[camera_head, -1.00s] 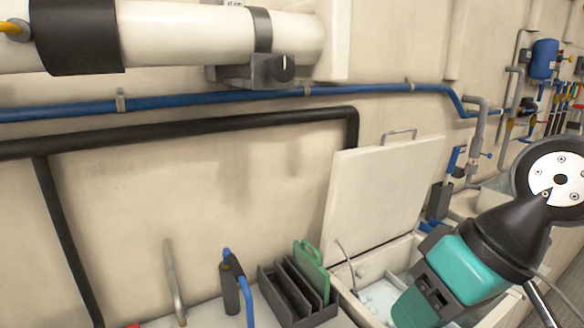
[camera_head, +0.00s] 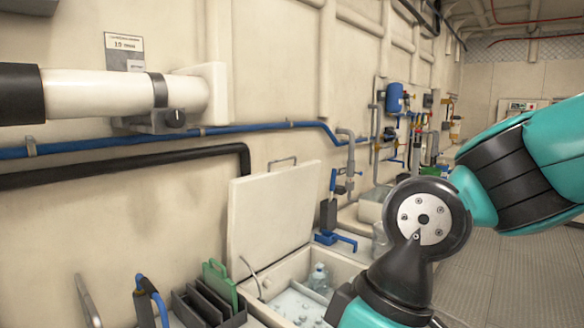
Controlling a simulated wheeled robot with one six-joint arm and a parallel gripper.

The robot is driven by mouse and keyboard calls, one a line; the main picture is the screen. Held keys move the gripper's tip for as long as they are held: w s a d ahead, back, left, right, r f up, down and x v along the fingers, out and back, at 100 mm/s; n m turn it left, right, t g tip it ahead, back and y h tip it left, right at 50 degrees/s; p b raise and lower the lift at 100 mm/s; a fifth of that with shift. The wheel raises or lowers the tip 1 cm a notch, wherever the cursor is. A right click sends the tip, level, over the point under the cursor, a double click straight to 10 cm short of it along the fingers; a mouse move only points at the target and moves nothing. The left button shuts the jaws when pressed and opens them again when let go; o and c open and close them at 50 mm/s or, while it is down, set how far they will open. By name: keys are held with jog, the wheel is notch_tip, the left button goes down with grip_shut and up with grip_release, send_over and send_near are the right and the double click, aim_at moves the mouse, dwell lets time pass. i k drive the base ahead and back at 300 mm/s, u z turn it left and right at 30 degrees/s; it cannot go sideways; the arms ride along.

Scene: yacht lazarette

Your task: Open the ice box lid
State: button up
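The ice box lid (camera_head: 262,222) is a cream panel with a metal handle (camera_head: 282,162) on its top edge. It stands upright, raised at the back of the ice box (camera_head: 298,262). The box is open, and pale ice and a clear bottle (camera_head: 319,278) show inside it. My teal and black arm reaches in from the right, in front of the box. My gripper is below the picture's bottom edge, so its fingers are hidden. No contact between my arm and the lid shows.
A dark slotted rack with a green board (camera_head: 219,283) stands left of the box. A blue-handled tool (camera_head: 152,295) is farther left. A blue pipe (camera_head: 110,144) and a black rail (camera_head: 120,165) run along the wall. Open floor (camera_head: 500,270) lies to the right.

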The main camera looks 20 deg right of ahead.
aim_at(271, 213)
jog(key=u, duration=0.05)
jog(key=k, duration=0.6)
jog(key=z, duration=1)
jog(key=i, duration=1.35)
jog(key=u, duration=0.65)
jog(key=i, duration=0.55)
jog(key=u, duration=0.5)
